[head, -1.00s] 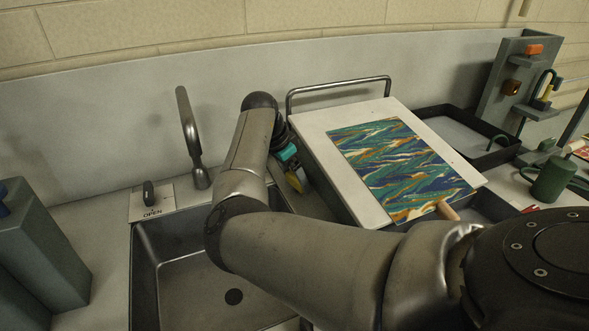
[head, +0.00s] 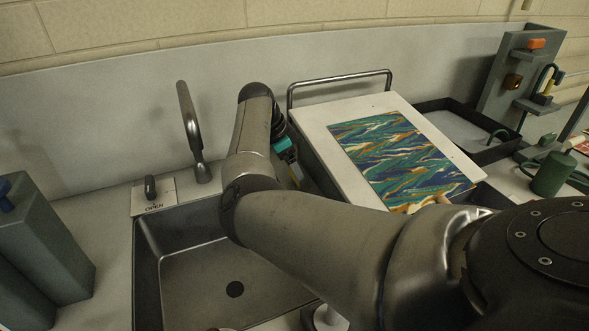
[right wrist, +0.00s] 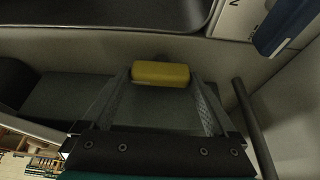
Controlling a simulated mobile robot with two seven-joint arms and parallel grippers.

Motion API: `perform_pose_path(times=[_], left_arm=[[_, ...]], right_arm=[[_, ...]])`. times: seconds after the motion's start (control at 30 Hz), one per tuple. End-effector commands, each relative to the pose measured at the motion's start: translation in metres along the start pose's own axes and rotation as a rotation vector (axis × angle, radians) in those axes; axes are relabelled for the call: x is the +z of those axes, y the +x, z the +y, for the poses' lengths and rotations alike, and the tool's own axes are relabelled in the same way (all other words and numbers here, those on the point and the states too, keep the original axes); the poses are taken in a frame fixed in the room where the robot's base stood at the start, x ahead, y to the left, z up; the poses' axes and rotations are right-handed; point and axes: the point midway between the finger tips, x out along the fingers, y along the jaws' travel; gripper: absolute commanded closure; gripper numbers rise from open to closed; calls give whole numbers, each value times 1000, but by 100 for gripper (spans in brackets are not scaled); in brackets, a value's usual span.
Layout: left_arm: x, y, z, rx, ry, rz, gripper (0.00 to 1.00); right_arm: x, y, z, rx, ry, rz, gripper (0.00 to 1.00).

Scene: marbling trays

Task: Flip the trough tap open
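The trough tap's short dark lever (head: 150,187) stands upright on a pale plate (head: 168,190) marked OPEN, at the sink's back left corner. The curved metal spout (head: 189,125) rises right of it. My right arm reaches over the sink and hides most of its gripper, which is right of the spout and apart from the lever. In the right wrist view, my right gripper (right wrist: 160,88) has a yellow block at its tips (right wrist: 160,74). I cannot tell whether it grips the block. A pale lettered plate (right wrist: 229,15) shows top right there. My left gripper is out of view.
The metal sink (head: 180,270) is empty apart from its drain. A grey block (head: 45,240) stands to its left. A white board (head: 315,125) with a marbled sheet (head: 400,160) and a metal rail (head: 340,76) lie right of my forearm. A dark tray (head: 440,106) is behind.

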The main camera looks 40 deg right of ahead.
Motion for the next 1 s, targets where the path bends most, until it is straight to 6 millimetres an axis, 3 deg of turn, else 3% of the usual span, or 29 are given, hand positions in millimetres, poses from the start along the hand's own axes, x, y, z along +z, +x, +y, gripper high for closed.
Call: perform_pose_path(times=[0.3,0.43,1.0], left_arm=[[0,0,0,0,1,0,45],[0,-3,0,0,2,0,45],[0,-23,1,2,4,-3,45]], right_arm=[[0,-1,0,-2,-1,-1,0],[0,-12,-1,-4,-1,0,0],[-1,-133,0,-3,-1,0,0]])
